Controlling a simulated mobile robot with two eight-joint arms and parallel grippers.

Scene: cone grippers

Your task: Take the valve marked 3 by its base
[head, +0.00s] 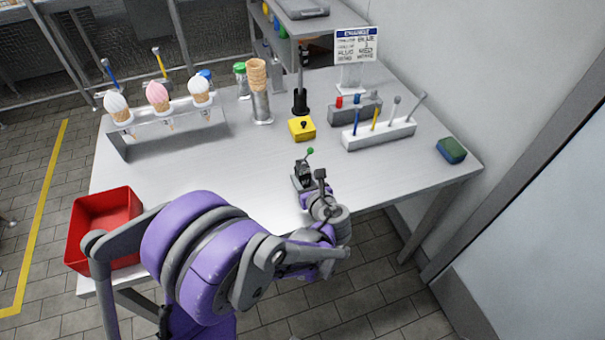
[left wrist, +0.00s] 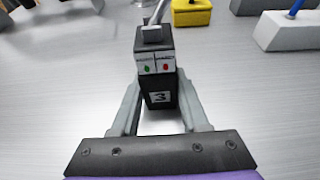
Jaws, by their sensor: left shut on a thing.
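The valve marked 3 (left wrist: 162,97) is a dark upright block on the table, with a white "3" on its lower front. Above the number is a white label with a green and a red dot, and a grey lever rises from its top. In the head view the valve (head: 303,171) stands near the table's front edge, its lever tipped with a green knob. My left gripper (left wrist: 160,86) is shut on the valve's lower body, one finger on each side. In the head view the gripper (head: 303,184) is partly hidden by its own wrist. My right gripper is not in view.
A yellow box (head: 302,128) with a black knob stands behind the valve. A white rack of tools (head: 378,134) and a green-blue sponge (head: 451,150) are to the right. A red bin (head: 104,225) and an ice-cream cone stand (head: 165,136) are left. The table (head: 215,170) between is clear.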

